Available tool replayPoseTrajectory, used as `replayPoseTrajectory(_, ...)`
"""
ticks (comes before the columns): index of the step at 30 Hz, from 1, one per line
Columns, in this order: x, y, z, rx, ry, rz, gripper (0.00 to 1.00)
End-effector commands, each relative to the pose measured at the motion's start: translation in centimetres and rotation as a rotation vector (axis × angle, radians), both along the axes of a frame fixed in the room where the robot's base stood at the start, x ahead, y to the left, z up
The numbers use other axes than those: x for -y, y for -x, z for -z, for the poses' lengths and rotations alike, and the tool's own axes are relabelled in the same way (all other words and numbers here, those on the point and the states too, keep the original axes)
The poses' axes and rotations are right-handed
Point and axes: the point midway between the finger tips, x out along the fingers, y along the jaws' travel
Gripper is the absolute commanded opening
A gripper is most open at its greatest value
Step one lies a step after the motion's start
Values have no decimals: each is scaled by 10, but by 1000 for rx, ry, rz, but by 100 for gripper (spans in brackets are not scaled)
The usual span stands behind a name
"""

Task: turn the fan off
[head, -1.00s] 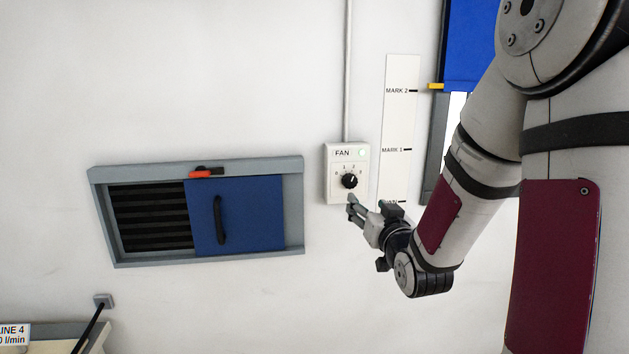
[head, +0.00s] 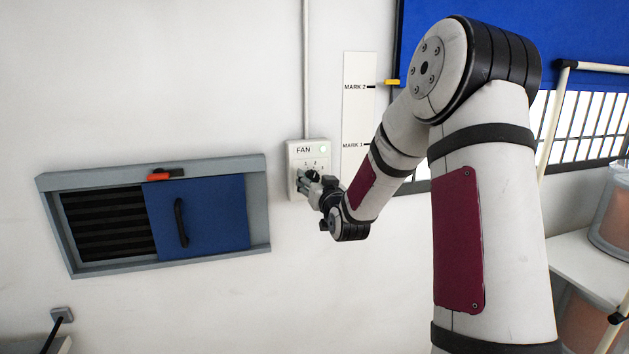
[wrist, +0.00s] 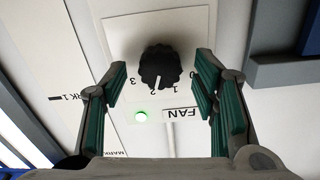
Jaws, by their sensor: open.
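The white fan control box (head: 294,153) is on the wall, with a lit green light (head: 323,149). The wrist view shows the box upside down, with its FAN label (wrist: 181,114), lit green light (wrist: 141,116) and black knob (wrist: 160,64). My gripper (head: 304,181) is at the lower part of the box and hides most of the knob in the head view. In the wrist view my gripper (wrist: 160,72) is open, with one finger on each side of the knob and gaps visible.
Left of the box is a framed wall vent (head: 255,205) with a blue sliding panel (head: 205,215) and a red-and-black catch (head: 166,174). A white marked strip (head: 358,115) is just right of the box. A shelf with containers stands far right.

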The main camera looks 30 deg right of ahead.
Motion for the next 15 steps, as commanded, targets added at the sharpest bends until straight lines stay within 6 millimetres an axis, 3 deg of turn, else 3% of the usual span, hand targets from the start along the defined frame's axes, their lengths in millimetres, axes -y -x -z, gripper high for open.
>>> replayPoseTrajectory(11, 2, -6, 0, 0, 0, 0, 54)
replayPoseTrajectory(15, 2, -6, 0, 0, 0, 0, 25)
